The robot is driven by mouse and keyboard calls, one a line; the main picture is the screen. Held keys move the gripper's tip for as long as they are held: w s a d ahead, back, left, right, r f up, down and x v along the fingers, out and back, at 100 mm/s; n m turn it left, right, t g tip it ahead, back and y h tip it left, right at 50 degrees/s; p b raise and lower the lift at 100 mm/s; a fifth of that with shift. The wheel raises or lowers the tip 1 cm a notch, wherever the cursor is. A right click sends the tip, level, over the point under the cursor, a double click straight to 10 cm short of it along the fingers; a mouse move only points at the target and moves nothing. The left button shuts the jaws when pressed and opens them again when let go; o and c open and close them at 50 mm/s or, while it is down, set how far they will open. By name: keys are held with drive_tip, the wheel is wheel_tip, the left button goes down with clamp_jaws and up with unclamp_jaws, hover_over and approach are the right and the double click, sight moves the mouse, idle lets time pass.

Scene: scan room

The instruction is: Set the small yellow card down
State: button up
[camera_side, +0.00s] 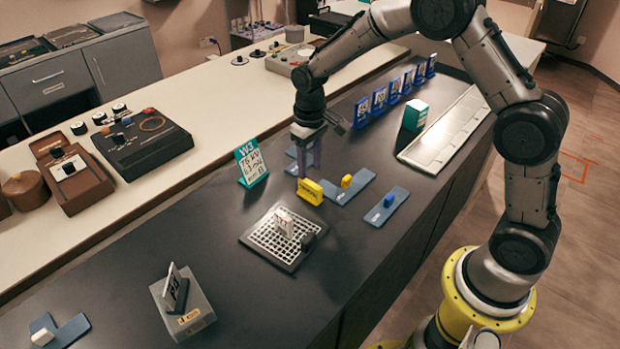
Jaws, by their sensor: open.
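A yellow card-like piece with dark marks on its face (310,192) stands upright on the dark bench top, at the left end of the blue-grey pads. My gripper (309,168) points down just above and behind this piece in the picture. Its jaws are open and nothing shows between them. I cannot tell whether the fingertips touch the piece.
A teal sign (250,163) stands to the left, and a grid tray (268,249) with a white piece is in front. Blue card holders (379,98) and a green-white box (415,115) stand behind right.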

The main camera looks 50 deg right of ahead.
sight(310, 183)
drive_tip(key=s+r+t, duration=0.1)
drive_tip(key=s+r, duration=0.4)
drive_tip(key=r, duration=0.7)
drive_tip(key=s+r+t, duration=0.2)
drive_tip(key=s+r, duration=0.1)
drive_tip(key=s, duration=0.8)
drive_tip(key=s+r+t, duration=0.2)
drive_tip(key=s+r, duration=0.1)
drive_tip(key=s, duration=0.8)
drive_tip(key=shift+s+r, duration=0.2)
drive_tip(key=shift+s, duration=0.05)
drive_tip(key=shift+o, duration=0.5)
drive_tip(key=shift+s+f+t, duration=0.25)
drive_tip(key=shift+s+t, duration=0.05)
drive_tip(key=shift+s, duration=0.15)
